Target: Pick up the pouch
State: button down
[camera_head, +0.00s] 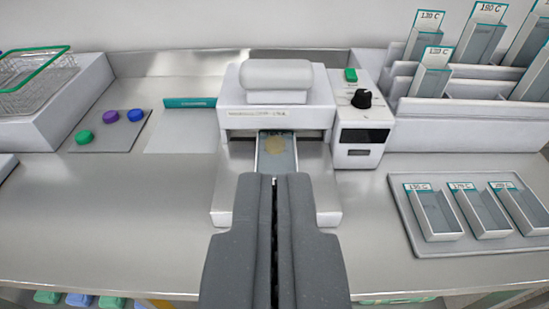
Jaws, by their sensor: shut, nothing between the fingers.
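A narrow pouch (277,160) with pale edges and a tan round piece in it lies in the mouth of a white bench machine (275,95). Its far end is under the machine's upper part, and its near end is hidden behind my gripper. My gripper (274,178) is shut, with a thin dark seam between its fingers and nothing held. Its tips overlap the near part of the pouch in the picture. I cannot tell whether they touch it.
A control box (361,130) with a black knob and green button adjoins the machine. A tray (460,247) of labelled slim holders is at right, below a rack (475,120) with more. At left are a wire basket (35,70) and coloured caps (110,117). The front counter is clear.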

jog(key=c, duration=1.8)
grip_release()
jog(key=shift+w, duration=0.1)
jog(key=o, duration=1.6)
jog(key=shift+g, duration=0.3)
jog(key=p+x, duration=0.2)
jog(key=x, duration=0.1)
jog(key=f+p+x, duration=0.1)
jog(key=p+x, duration=0.1)
jog(key=x, duration=0.1)
jog(key=shift+w+f, duration=0.1)
jog(key=shift+f, duration=0.15)
jog(key=shift+c, duration=0.2)
jog(key=shift+o, duration=0.8)
jog(key=w+f+p, duration=0.4)
jog(key=w+f, duration=0.1)
jog(key=shift+w+f, duration=0.2)
jog(key=shift+w, duration=0.1)
jog(key=g+p, duration=0.1)
jog(key=p, duration=0.7)
send_near(276, 153)
jog(key=shift+w+f+b, duration=0.45)
jog(key=shift+f+b, duration=0.2)
jog(key=shift+b, duration=0.1)
jog(key=shift+w+f, duration=0.4)
jog(key=shift+w, duration=0.1)
jog(key=shift+b+x, duration=0.65)
jog(key=shift+x, duration=1.4)
